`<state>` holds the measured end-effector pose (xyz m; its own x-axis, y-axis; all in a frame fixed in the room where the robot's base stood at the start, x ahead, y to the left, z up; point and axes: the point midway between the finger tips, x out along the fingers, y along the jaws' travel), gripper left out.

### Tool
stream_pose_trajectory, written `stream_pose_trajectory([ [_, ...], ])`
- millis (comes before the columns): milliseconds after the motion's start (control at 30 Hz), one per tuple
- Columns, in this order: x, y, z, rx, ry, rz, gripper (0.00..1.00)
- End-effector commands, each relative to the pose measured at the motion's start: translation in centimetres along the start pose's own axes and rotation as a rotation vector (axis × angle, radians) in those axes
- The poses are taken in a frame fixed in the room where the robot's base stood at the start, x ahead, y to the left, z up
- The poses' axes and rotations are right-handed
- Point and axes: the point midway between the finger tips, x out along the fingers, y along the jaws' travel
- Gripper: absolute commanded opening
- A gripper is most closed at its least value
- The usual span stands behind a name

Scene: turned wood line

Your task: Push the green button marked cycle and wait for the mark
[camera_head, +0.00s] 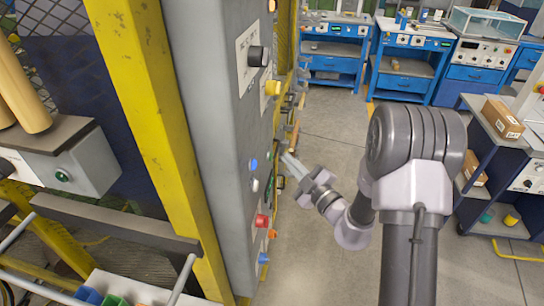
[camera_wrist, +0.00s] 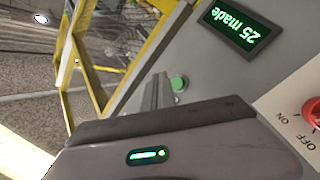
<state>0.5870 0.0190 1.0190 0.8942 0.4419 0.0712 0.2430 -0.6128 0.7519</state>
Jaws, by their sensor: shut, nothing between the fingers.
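In the wrist view a round green button (camera_wrist: 178,83) stands out from a grey panel face, just right of my fingertips. No word on it can be read. My gripper (camera_wrist: 160,80) is shut and empty, with its fingers close to the button; I cannot tell whether they touch it. A dark display (camera_wrist: 240,27) on the same panel shows "25 made" in green, upside down. In the head view my gripper (camera_head: 287,158) reaches left to the control side of the tall grey cabinet (camera_head: 218,130). The green button cannot be made out there.
A red switch (camera_wrist: 312,112) on a white ON/OFF plate is at the wrist view's right edge. The cabinet carries a black knob (camera_head: 258,56) and a red button (camera_head: 262,221). A yellow post (camera_head: 155,130) stands left of it. Open floor (camera_head: 325,255) lies right.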

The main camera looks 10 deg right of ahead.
Motion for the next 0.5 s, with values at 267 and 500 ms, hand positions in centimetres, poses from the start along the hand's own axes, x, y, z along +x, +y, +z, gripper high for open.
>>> stream_pose_trajectory([
  [267, 0.86, -0.59, -0.69, -0.001, 0.0, 0.0, 0.0],
  [500, 0.85, -0.63, -0.66, -0.001, 0.0, 0.0, 0.0],
])
